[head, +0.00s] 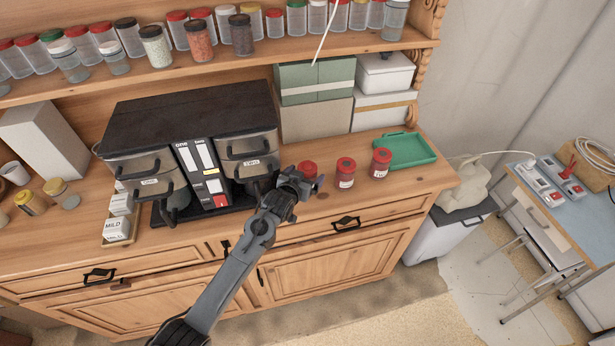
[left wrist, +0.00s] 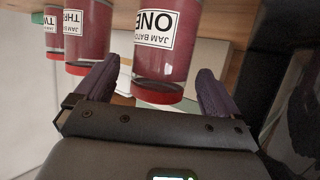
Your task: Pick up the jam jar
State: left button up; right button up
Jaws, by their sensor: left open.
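Three red jam jars with red lids stand in a row on the wooden dresser top. The leftmost jar (head: 307,167) is partly hidden by my left gripper (head: 307,188) in the head view. The middle jar (head: 345,173) and the right jar (head: 381,163) are in plain view. In the left wrist view, which shows them upside down, the nearest jar (left wrist: 166,45) is labelled "JAM BATCH ONE". It appears between the open fingers of my left gripper (left wrist: 158,75), with a gap on the right side. The other jars, "THREE" (left wrist: 85,35) and "TWO" (left wrist: 53,30), are to its left. My right gripper is out of view.
A black and steel machine (head: 190,140) stands left of the gripper. Green and white boxes (head: 318,95) are behind the jars. An empty green tray (head: 404,150) lies right of them. A shelf of jars (head: 200,62) runs above.

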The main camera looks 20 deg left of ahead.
pick_arm(q)
jog(key=shift+x, duration=1.2)
jog(key=c, duration=1.2)
jog(key=shift+r, duration=0.1)
jog(key=shift+c, duration=0.7)
jog(key=shift+r, duration=0.1)
